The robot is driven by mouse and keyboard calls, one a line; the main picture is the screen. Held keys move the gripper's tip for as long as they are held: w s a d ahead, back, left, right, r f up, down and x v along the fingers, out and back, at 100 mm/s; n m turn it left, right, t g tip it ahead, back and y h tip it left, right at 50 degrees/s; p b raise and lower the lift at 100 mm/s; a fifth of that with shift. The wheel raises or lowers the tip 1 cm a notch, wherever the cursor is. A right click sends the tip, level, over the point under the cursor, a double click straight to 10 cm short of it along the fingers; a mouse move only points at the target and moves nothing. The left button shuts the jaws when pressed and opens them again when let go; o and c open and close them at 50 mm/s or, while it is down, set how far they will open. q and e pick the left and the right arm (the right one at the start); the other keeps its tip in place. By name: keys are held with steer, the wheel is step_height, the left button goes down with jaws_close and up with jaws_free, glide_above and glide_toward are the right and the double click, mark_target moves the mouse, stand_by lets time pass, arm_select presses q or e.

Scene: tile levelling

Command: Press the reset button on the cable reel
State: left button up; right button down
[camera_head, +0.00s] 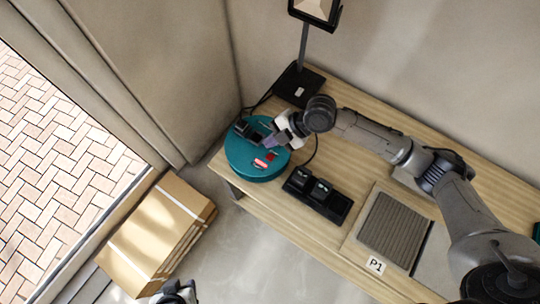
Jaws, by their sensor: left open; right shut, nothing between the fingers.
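The cable reel (240,165) is a teal round drum lying at the left end of the wooden bench. On its top are a red part with pale marks (262,163), a dark red patch (271,155) and black sockets (246,130). I cannot tell for sure which red part is the reset button. My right gripper (268,143) is shut and empty, over the reel's upper right part, close to the red parts. I cannot tell whether it touches the reel. My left gripper (176,292) is open at the bottom edge, mostly cut off, far from the reel.
A black tray (318,194) with two dark items lies right of the reel. A lamp on a black base (299,85) stands behind. A ridged grey tile (393,225) lies on a board by the P1 label. Cardboard boxes (158,232) stand on the floor left of the bench.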

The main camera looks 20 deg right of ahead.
steer(key=b, duration=0.5)
glide_above(271, 158)
step_height(271, 158, down, 7)
steer(key=shift+r, duration=0.15)
steer(key=shift+f+b, duration=0.55)
steer(key=shift+f, duration=0.3)
stand_by(0.5)
stand_by(0.5)
steer(key=shift+f, duration=0.4)
steer(key=shift+f+b, duration=0.15)
steer(key=shift+b, duration=0.2)
